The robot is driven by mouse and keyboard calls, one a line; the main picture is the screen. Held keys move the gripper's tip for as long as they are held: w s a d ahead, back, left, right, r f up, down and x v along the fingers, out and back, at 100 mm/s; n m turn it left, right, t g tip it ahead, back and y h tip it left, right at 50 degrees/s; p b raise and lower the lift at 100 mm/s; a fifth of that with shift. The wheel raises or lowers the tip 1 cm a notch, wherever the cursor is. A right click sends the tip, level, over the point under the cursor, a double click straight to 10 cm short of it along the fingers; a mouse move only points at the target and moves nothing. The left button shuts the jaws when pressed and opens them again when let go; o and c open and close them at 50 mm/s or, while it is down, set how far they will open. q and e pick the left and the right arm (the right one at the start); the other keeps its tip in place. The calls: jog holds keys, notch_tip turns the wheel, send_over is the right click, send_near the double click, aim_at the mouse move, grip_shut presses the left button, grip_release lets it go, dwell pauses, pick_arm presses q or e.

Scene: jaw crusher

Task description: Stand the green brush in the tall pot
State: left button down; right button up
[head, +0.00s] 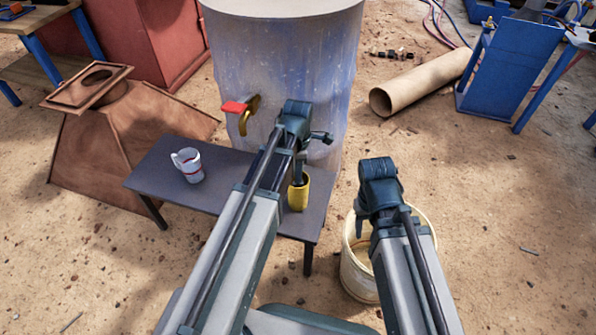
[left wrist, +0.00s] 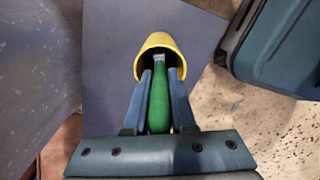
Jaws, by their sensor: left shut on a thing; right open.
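The tall pot (head: 299,195) is yellow and stands on the dark bench, to the right of the mug. In the left wrist view the pot (left wrist: 159,41) shows its mouth just beyond my fingers. My left gripper (head: 298,175) is right above the pot, shut on the green brush (left wrist: 159,106). The brush's green handle lies between the blue fingers. Its grey upper part reaches the pot's mouth, and its far end is hidden there. I cannot tell how deep it sits. My right gripper (head: 378,185) is above the bucket, away from the pot; its fingertips are hidden.
A white mug (head: 188,165) stands on the bench (head: 150,178). Behind the bench is a large drum (head: 285,60) with a red-handled tap (head: 238,107). A cream bucket (head: 358,275) stands on the ground below my right arm. A cardboard tube (head: 420,85) lies farther back.

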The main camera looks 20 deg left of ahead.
pick_arm(q)
jog(key=c, duration=0.7)
grip_release()
notch_tip(320, 180, up, 14)
jog(key=p, duration=1.4)
jog(key=shift+f, duration=0.1)
jog(key=s+d+r+m+p, duration=0.3)
jog(key=s+r+m+p, duration=0.1)
jog(key=r+m+p, duration=0.3)
jog(key=s+d+r+m+p, duration=0.4)
jog(key=r+m+p, duration=0.3)
jog(key=m, duration=0.3)
jog(key=s+d+r+m+y+p, duration=0.1)
jog(key=s+d+r+m+p, duration=0.2)
jog(key=s+r+m+p, duration=0.3)
jog(key=shift+s+d+r+m+p, duration=0.1)
jog(key=shift+r+m+p, duration=0.15)
jog(key=shift+m, duration=0.55)
jog(key=shift+s+d+r+m+p, duration=0.15)
jog(key=shift+r+m, duration=0.15)
jog(key=shift+m, duration=0.5)
